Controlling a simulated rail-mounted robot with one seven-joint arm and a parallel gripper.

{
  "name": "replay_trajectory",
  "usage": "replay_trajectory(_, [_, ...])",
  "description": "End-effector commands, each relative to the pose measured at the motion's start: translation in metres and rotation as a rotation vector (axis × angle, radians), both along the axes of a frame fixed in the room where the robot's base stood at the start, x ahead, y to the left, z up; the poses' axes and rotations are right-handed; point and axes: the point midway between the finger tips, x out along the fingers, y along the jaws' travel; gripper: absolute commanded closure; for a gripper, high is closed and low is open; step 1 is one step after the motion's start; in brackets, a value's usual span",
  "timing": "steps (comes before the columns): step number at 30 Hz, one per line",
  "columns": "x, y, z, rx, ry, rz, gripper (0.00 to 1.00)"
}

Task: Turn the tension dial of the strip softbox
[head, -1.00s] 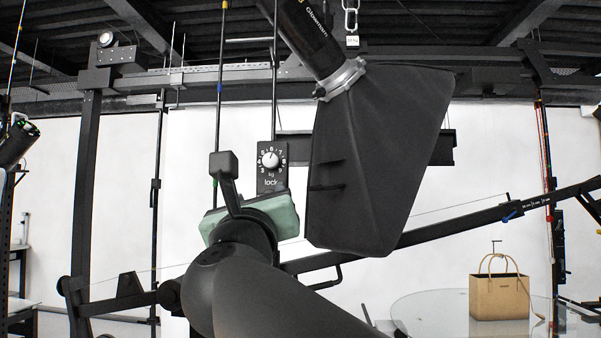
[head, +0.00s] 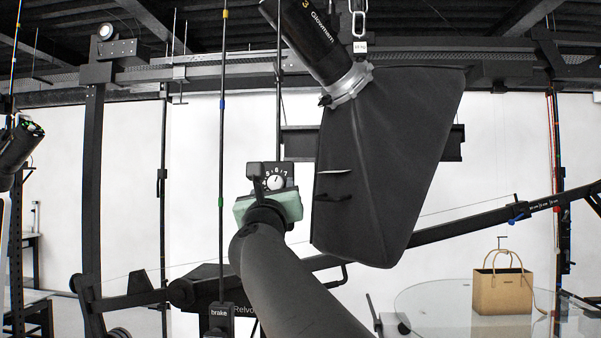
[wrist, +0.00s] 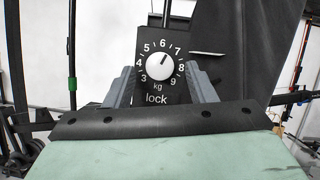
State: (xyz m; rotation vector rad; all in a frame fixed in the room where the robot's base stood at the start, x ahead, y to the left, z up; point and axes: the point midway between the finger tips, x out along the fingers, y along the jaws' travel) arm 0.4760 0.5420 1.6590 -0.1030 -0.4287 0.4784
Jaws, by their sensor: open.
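The tension dial (wrist: 160,67) is a round white knob on a black panel marked 3 to 9, "kg" and "lock"; its mark points up and right, between 6 and 7. It also shows in the head view (head: 276,183), with the lower panel hidden by my arm's end. My gripper (wrist: 159,72) is open, one grey finger on each side of the panel's lower half, with the knob in line with the gap. No contact with the knob shows. The black softbox (head: 385,165) hangs right of the panel, under a tilted black lamp (head: 308,40).
A long dark boom (head: 450,226) slants behind the softbox. A thin vertical pole (head: 222,130) stands left of the dial, above a box labelled "brake" (head: 216,318). A tan bag (head: 502,291) stands on a round glass table (head: 430,305) at lower right.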

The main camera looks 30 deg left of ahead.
Motion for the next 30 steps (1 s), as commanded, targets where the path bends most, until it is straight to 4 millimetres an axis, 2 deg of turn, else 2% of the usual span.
replay_trajectory(5, [0.0093, 0.0053, 0.0048, -0.001, 0.000, 0.000, 0.50])
replay_trajectory(13, [0.0099, 0.0054, 0.0040, -0.001, 0.000, 0.000, 0.50])
replay_trajectory(18, [0.0098, 0.0055, 0.0040, 0.000, 0.000, 0.000, 0.95])
replay_trajectory(30, [0.0107, 0.0042, 0.0041, -0.049, -0.023, -0.001, 0.94])
